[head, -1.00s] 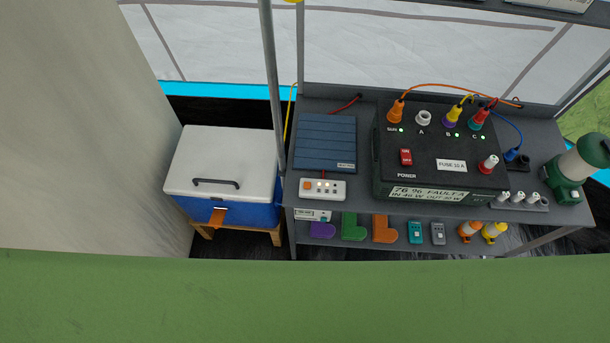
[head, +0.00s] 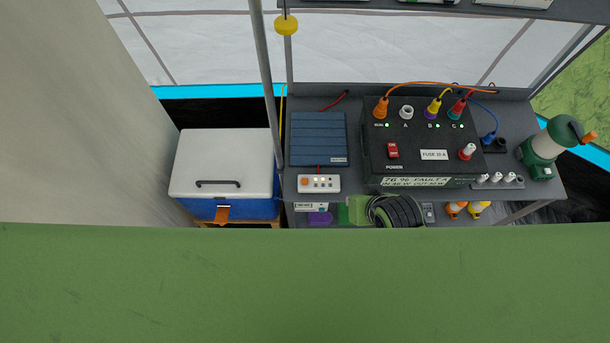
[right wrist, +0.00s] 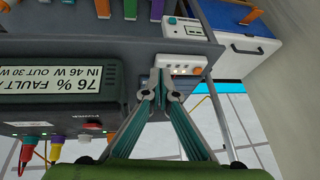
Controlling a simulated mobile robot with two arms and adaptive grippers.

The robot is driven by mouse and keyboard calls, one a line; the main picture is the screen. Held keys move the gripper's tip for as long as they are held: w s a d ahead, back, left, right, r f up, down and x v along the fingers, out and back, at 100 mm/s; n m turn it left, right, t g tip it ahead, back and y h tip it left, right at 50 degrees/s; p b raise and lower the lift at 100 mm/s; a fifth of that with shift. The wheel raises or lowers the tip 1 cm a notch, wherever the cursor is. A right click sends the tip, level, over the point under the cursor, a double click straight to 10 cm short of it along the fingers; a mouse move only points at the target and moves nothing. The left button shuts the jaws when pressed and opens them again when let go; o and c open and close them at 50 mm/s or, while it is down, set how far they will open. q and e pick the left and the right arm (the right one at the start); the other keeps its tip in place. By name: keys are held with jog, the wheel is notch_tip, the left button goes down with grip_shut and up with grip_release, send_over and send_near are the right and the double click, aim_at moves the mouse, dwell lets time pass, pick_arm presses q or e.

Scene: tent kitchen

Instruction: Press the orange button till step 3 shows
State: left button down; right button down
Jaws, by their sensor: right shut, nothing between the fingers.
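The orange button (head: 304,182) is on the left end of a small white control box (head: 320,188) at the front edge of the shelf. A row of small pale lamps sits beside the button; which step they mark is too small to tell. In the right wrist view the orange button (right wrist: 197,71) is at the right end of the white box (right wrist: 183,60). My right gripper (right wrist: 163,76) is shut and empty, its tips just left of the box's lamps and apart from the button in the picture. My left gripper is not in view.
A black power box (head: 430,150) with cables and a display stands right of a blue ribbed panel (head: 318,135). A blue cooler (head: 222,165) with a white lid is at the left. A lantern (head: 545,150) stands far right. A grey pole (head: 266,80) rises near the shelf's left end.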

jog(key=w+a+r+m+t+y, duration=0.1)
jog(key=w+a+r, duration=0.3)
jog(key=w+a, duration=0.15)
jog(key=m+t+y+p, duration=0.1)
jog(key=m+y, duration=0.1)
send_over(307, 182)
jog(key=f, duration=0.1)
jog(key=shift+f, duration=0.1)
notch_tip(307, 182, down, 8)
jog(key=b, duration=0.8)
jog(key=shift+r, duration=0.2)
jog(key=shift+f+b, duration=0.3)
jog(key=shift+f, duration=0.2)
jog(key=shift+s, duration=0.1)
jog(key=shift+f, duration=0.15)
jog(key=shift+f, duration=0.3)
